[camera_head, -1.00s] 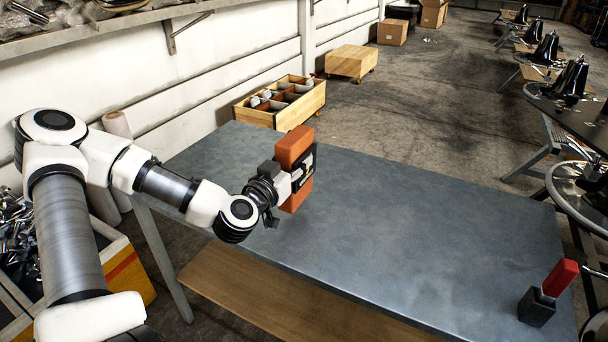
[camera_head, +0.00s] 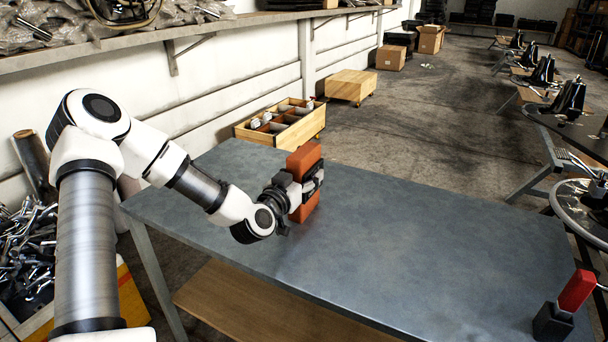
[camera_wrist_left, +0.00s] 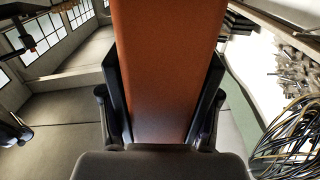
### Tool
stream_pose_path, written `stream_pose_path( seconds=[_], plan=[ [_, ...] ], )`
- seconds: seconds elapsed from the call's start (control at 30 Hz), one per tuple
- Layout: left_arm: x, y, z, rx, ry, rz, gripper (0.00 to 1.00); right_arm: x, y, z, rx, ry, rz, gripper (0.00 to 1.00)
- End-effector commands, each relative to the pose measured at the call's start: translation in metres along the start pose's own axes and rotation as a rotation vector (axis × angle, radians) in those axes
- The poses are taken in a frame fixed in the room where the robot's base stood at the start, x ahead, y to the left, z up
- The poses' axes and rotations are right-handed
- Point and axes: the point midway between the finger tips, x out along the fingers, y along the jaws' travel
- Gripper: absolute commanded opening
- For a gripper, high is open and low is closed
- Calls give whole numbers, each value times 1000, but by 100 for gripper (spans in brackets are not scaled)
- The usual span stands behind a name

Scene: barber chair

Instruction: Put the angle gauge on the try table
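My left gripper (camera_head: 314,182) is shut on an orange-brown upright block (camera_head: 304,160), which may be the angle gauge. In the left wrist view the block (camera_wrist_left: 168,70) fills the space between the two dark fingers. It is over the left part of a blue-grey table (camera_head: 420,230); I cannot tell if its lower end touches the top. A red piece (camera_head: 577,290) stands tilted in a black block (camera_head: 552,322) at the table's near right corner. I cannot tell which table is the try table. My right gripper is out of view.
The table's middle is clear. A divided wooden crate (camera_head: 300,130) and wooden box (camera_head: 351,87) stand on the floor beyond. A bin of metal parts (camera_head: 30,245) is at left. A wall shelf (camera_head: 180,30) runs above. Dark round tables (camera_head: 575,125) stand at right.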

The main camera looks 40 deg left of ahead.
Motion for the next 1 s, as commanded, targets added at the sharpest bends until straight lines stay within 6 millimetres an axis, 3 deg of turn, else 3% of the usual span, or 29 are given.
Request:
stream_pose_path(
  seconds=[0.37, 0.67, 1.0],
  plan=[
    [-5, 0, -3, -3, -1, 0, 66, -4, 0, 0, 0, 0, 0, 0],
    [-58, -1, -8, -11, -2, -3, 66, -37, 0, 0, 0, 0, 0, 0],
    [-112, 0, -8, -3, -4, 0, 66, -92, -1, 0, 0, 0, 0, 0]
  ],
)
